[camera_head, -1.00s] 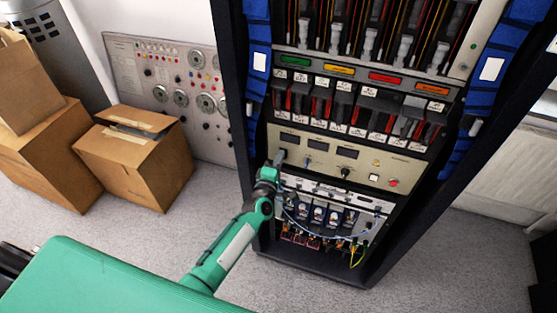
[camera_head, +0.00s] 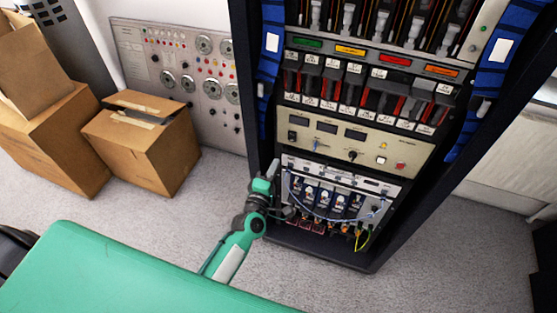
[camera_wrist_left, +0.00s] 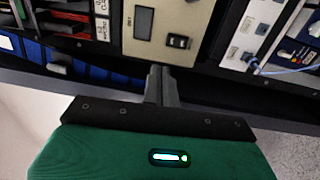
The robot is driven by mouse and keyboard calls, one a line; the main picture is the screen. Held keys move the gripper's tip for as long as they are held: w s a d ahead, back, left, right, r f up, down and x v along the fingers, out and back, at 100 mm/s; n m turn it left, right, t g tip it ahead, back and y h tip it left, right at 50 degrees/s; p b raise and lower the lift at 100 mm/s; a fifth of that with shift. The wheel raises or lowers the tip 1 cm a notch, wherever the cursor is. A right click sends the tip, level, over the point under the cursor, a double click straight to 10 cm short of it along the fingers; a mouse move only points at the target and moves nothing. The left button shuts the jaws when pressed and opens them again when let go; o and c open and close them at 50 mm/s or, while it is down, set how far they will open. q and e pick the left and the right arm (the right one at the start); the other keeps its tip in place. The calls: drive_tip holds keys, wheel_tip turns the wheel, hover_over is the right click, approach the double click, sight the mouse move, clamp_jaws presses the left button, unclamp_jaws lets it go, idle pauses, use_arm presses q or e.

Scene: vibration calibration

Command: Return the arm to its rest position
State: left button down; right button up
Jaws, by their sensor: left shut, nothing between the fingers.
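My left arm reaches up from the lower middle of the head view. Its left gripper (camera_head: 273,168) is by the left edge of the equipment rack, below and left of the beige control panel (camera_head: 375,146). In the left wrist view the two fingers (camera_wrist_left: 161,84) are together, with nothing between them. They appear in front of the rack's dark frame, near the panel's black rocker switch (camera_wrist_left: 179,41). The gripper appears apart from the panel, though its distance is hard to judge. My right gripper is not in view.
The tall black rack (camera_head: 257,100) stands close to the arm. Blue cable bundles (camera_head: 270,60) run down its sides. Below the panel is an open unit with a looped blue cable (camera_head: 325,218). Cardboard boxes (camera_head: 143,150) stand at left. Grey floor (camera_head: 200,220) is clear between.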

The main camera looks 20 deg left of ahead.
use_arm(q)
drive_tip(key=shift+s, duration=0.5)
drive_tip(key=s+f+m+g, duration=0.3)
drive_tip(key=s+f, duration=0.2)
drive_tip(key=f, duration=0.6)
drive_tip(key=s+f+m+g+h, duration=0.1)
drive_tip(key=s+f+m+g, duration=0.3)
drive_tip(key=f, duration=0.6)
drive_tip(key=s+f+m+g, duration=0.1)
drive_tip(key=s+f+m, duration=0.2)
drive_tip(key=s+f, duration=0.55)
drive_tip(key=s+a+f+m+g, duration=0.2)
drive_tip(key=s+f+m+g, duration=0.1)
drive_tip(key=s+f, duration=0.4)
drive_tip(key=s+a+f+m+g+y, duration=0.1)
drive_tip(key=s+a+f+m+g, duration=0.2)
drive_tip(key=s+f, duration=0.4)
drive_tip(key=s+a+f+m+g, duration=0.2)
drive_tip(key=s+f, duration=0.5)
drive_tip(key=s, duration=1)
drive_tip(key=shift+s+a+f+m+g+y, duration=0.15)
drive_tip(key=shift+a+f+m+g+y, duration=0.15)
drive_tip(key=shift+m+g, duration=0.7)
